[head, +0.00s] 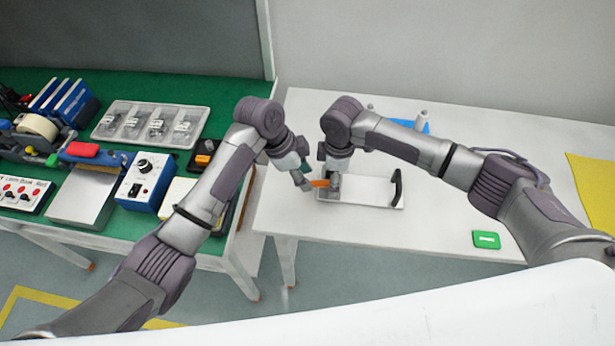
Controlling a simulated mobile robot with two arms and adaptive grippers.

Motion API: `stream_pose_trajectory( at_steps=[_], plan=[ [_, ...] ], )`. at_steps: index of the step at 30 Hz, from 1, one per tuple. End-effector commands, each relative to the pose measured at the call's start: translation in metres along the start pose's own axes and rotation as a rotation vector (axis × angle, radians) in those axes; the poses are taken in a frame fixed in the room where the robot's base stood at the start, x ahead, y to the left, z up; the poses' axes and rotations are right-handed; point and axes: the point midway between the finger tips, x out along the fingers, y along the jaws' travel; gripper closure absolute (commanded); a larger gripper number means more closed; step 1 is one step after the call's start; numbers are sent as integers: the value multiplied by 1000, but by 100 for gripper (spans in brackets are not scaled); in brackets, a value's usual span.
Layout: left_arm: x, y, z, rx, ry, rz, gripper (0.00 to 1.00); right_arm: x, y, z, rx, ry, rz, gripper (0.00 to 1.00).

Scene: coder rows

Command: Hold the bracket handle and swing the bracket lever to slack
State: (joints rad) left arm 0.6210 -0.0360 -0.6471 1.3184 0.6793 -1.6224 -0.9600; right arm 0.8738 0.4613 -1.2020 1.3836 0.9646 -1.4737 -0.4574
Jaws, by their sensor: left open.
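The bracket (372,196) is a pale plate lying on the white table, with a black upright piece (397,188) at its right end. The orange lever (320,183) shows at its left end, between my two grippers. My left gripper (305,182) is open, just left of the orange lever; I cannot tell if it touches it. My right gripper (334,187) points down over the left part of the bracket. Its fingers are small and partly merged with the bracket, so its jaw state and any contact are unclear. The bracket's left end is partly hidden.
The white table (440,215) is mostly clear, with a green box (486,239) at front right. A blue item (410,125) and a white peg stand behind my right arm. The green bench (140,87) at left is crowded with a parts tray (150,124) and devices.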

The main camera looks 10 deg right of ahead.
Motion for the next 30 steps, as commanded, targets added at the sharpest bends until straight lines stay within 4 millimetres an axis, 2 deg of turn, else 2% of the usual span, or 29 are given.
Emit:
stream_pose_trajectory(
  at_steps=[6, 15, 21, 23, 30],
  plan=[
    [18, 0, 0, 0, 0, -1, 58, -1, 0, 0, -1, 1, 1, 76],
    [20, -1, 0, 0, 0, -2, 58, -1, 0, 0, -1, 1, 1, 76],
    [20, -1, 0, 0, 0, -2, 92, -1, 0, 0, -1, 1, 1, 76],
    [20, -1, 0, -1, 0, -2, 100, -1, 0, 0, -1, 1, 1, 76],
    [20, -1, 0, -1, 0, -2, 100, -1, 0, 0, -1, 1, 1, 76]
  ],
)
